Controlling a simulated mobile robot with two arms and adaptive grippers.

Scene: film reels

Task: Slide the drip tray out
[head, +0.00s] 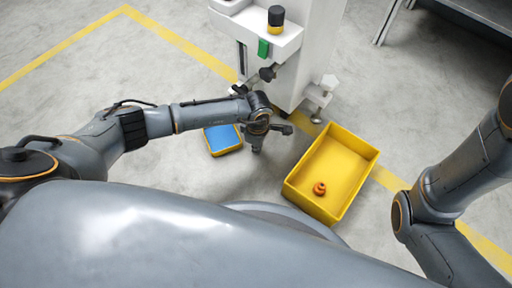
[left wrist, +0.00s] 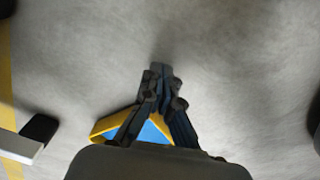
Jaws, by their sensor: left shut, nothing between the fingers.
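A shallow tray with a yellow rim and blue inside (head: 227,152), which looks like the drip tray, lies on the floor left of the white machine's foot. It also shows in the left wrist view (left wrist: 108,124), partly hidden behind my fingers. My left gripper (head: 256,150) points down just right of the tray in the head view. Its fingers (left wrist: 160,70) are closed together with nothing between them. I cannot tell its exact height above the floor. My right arm shows at the right edge, but its gripper is out of view.
A yellow bin (head: 363,181) with a small orange object (head: 320,188) inside stands right of my left gripper. The white machine (head: 310,60) rises behind, with a black and yellow knob (head: 276,18) and a green part (head: 263,48). Floor left of the tray is clear.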

